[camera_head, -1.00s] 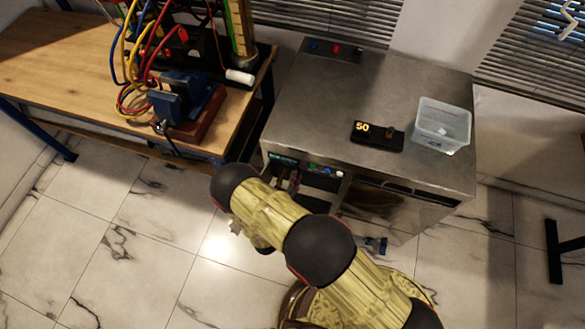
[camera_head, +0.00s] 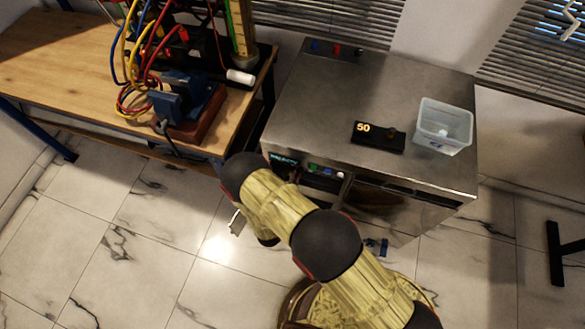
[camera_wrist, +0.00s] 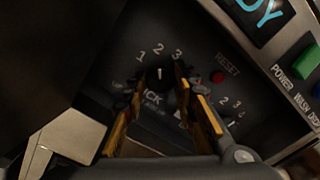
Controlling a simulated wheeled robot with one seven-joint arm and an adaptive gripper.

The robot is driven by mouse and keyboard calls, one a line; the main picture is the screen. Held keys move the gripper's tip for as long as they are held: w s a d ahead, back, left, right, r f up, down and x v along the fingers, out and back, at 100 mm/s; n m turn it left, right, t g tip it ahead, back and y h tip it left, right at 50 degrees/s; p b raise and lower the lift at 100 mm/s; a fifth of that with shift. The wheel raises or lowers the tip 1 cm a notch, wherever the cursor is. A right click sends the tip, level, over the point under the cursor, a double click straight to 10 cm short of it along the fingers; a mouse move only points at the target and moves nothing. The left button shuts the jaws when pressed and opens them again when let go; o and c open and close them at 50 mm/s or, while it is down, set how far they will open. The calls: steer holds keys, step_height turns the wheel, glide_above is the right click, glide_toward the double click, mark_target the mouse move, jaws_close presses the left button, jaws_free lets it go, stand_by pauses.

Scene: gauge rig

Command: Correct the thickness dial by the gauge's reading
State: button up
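The thickness dial (camera_wrist: 160,76) is a dark knob with a white pointer line, under the numbers 1, 2 and 3 in the wrist view. The line points roughly toward the 2. Letters "ICK" show below it, partly covered. My gripper (camera_wrist: 160,95) is open, with a yellow-padded finger on each side of the knob; I cannot tell whether they touch it. The gauge (camera_head: 378,137) is a black block on top of the steel machine, reading 50 in yellow. In the head view my arm hides most of the gripper.
A red RESET button (camera_wrist: 218,76) and another numbered scale (camera_wrist: 232,105) lie just right of the fingers. A green POWER button (camera_wrist: 306,63) is farther right. A translucent tub (camera_head: 443,126) stands beside the gauge on the machine (camera_head: 330,90). A wooden bench (camera_head: 60,60) with cables stands left.

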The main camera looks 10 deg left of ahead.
steer(key=c, duration=0.5)
steer(key=shift+m, duration=0.3)
steer(key=shift+c, duration=0.2)
steer(key=m+b, duration=0.1)
steer(key=m, duration=0.2)
steer(key=shift+m+b, duration=0.35)
steer(key=shift+m, duration=1.65)
steer(key=o, duration=1.2)
steer(key=shift+s, duration=0.1)
